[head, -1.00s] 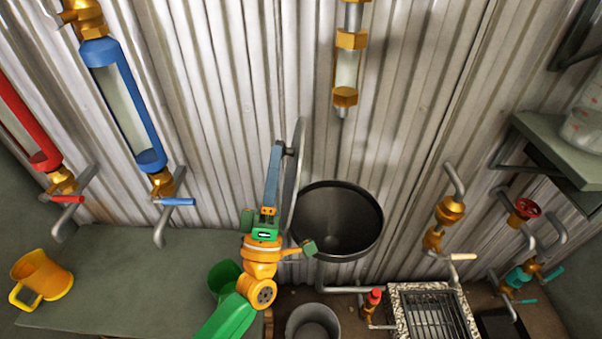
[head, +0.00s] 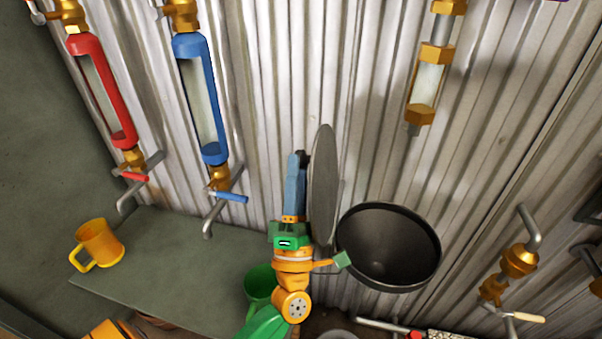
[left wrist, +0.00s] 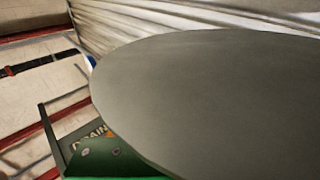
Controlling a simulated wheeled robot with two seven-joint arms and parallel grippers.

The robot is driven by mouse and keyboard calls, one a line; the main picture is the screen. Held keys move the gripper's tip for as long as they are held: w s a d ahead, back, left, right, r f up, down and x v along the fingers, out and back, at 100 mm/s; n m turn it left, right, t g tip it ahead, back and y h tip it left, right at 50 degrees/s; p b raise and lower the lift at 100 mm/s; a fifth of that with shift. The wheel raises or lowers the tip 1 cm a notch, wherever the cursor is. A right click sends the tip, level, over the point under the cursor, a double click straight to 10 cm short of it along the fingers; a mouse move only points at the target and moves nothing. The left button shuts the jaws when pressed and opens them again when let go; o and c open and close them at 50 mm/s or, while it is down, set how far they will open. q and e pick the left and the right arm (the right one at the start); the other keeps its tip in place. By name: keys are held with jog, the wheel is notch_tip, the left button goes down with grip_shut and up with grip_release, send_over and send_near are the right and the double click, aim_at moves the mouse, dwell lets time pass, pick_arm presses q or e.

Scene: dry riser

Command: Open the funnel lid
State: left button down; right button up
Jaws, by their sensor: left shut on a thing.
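The funnel (head: 388,248) is a dark round bowl at the wall, right of centre in the head view, with its mouth uncovered. The funnel lid (head: 325,185) is a flat grey disc standing roughly upright at the funnel's left side, seen nearly edge-on. In the left wrist view the lid (left wrist: 215,100) fills most of the picture. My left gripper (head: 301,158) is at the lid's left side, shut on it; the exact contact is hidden. My right gripper is not in view.
A yellow mug (head: 98,243) stands on the grey counter (head: 180,265) at left, and a green cup (head: 259,284) is beside my left arm. Red (head: 104,90) and blue (head: 201,98) sight tubes hang on the corrugated wall. A brass valve (head: 517,262) is right of the funnel.

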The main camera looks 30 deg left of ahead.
pick_arm(q)
jog(key=shift+r, duration=0.15)
jog(key=shift+c, duration=2.2)
grip_release()
jog(key=shift+a, duration=0.1)
jog(key=b+v, duration=0.3)
jog(key=v, duration=0.4)
